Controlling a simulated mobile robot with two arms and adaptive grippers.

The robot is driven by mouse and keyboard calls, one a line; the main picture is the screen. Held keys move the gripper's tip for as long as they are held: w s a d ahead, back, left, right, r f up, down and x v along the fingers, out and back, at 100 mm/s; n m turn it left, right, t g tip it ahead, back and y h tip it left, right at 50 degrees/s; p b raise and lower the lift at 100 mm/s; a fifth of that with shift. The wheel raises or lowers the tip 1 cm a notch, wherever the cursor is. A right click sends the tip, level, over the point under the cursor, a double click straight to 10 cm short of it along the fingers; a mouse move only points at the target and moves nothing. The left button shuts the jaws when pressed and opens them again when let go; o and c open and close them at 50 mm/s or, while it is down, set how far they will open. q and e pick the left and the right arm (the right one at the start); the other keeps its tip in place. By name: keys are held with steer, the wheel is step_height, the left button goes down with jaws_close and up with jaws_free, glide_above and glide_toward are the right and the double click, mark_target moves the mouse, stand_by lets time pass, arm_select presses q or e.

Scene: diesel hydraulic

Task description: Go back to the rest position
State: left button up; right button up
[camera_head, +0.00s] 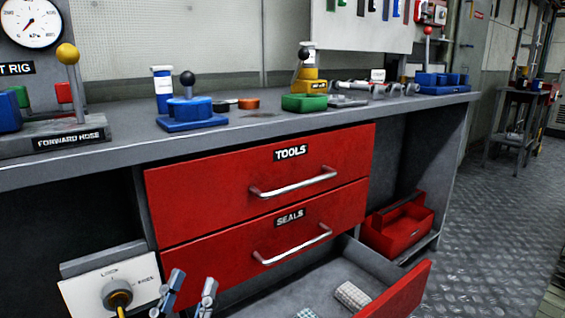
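My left gripper (193,281) shows at the bottom edge, left of centre. Its two grey-blue fingertips point up and stand apart, with nothing visible between them. It is in front of the lower left of the red drawer unit, just right of a white panel with a knob (117,293). The rest of this gripper and its arm are cut off by the bottom edge. My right gripper is not in view.
The bottom drawer (398,293) is pulled open, with small items inside. The TOOLS drawer (260,178) and SEALS drawer (265,228) are shut. The workbench (250,128) carries several fixtures. A red toolbox (398,230) sits underneath.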

arm_select(q)
step_height(320, 180, down, 20)
steer(key=a+g+y, duration=0.2)
steer(key=g+y, duration=0.1)
steer(key=g, duration=0.7)
steer(key=s+a+f+n+g+y, duration=0.1)
steer(key=s+a+f+g+y, duration=0.15)
steer(key=s+f+g, duration=0.55)
steer(key=s+a+f+g+p, duration=0.35)
steer(key=s+f+p, duration=0.75)
steer(key=p, duration=1.3)
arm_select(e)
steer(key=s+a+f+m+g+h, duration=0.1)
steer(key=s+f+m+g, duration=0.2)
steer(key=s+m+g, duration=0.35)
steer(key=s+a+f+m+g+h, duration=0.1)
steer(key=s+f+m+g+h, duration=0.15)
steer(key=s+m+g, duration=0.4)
arm_select(q)
steer(key=s+a+r+g+p, duration=0.1)
steer(key=s+a+p, duration=0.1)
steer(key=s+p, duration=1.3)
steer(key=shift+a+r+y+p, duration=0.25)
steer(key=shift+y+p, duration=0.2)
steer(key=shift+p, duration=0.5)
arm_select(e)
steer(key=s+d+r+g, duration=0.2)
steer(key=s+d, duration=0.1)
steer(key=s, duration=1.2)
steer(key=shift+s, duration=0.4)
